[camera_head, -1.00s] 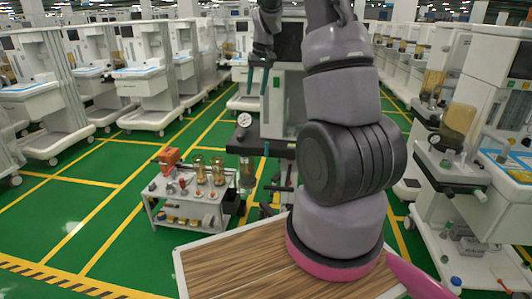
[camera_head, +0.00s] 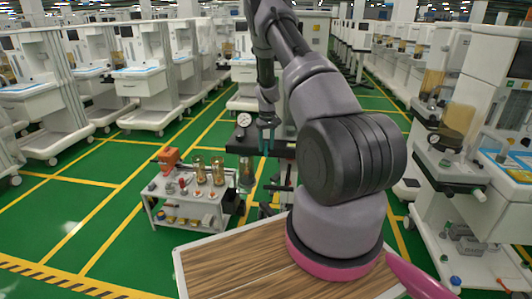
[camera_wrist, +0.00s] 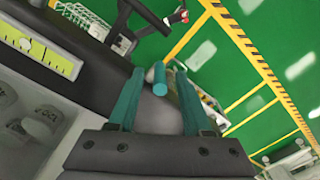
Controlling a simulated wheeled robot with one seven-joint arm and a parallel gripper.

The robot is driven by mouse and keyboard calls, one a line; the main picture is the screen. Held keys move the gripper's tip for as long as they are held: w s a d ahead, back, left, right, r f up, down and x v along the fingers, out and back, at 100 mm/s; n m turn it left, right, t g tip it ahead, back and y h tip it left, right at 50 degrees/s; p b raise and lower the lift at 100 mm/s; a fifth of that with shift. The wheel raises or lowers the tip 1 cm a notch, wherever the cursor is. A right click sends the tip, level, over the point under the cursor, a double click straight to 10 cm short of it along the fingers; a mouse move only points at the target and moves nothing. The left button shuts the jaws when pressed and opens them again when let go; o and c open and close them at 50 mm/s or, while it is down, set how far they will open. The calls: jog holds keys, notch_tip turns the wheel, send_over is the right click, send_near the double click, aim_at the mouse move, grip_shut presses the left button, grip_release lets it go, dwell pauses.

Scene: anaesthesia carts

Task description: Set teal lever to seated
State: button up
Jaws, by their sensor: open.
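The teal lever (camera_wrist: 160,80) shows in the wrist view as a short round teal rod, seen nearly end-on. It lies between the tips of my gripper (camera_wrist: 160,97), whose two teal fingers are apart with a gap on each side of the rod. Whether a finger touches it I cannot tell. In the head view my gripper (camera_head: 266,138) points down in front of the dark shelf of a cart, right of a round gauge. The lever cannot be made out there, hidden or too small beside the fingers.
The dark cart shelf (camera_head: 235,146) carries a round white gauge (camera_head: 244,119). A small trolley (camera_head: 188,212) with an orange device and amber glass jars stands to its left. A yellow-green scale (camera_wrist: 40,46) lies left of the fingers in the wrist view.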

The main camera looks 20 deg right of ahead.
aim_at(266, 155)
jog(key=shift+f, duration=1.7)
grip_shut()
jog(key=shift+a, duration=0.1)
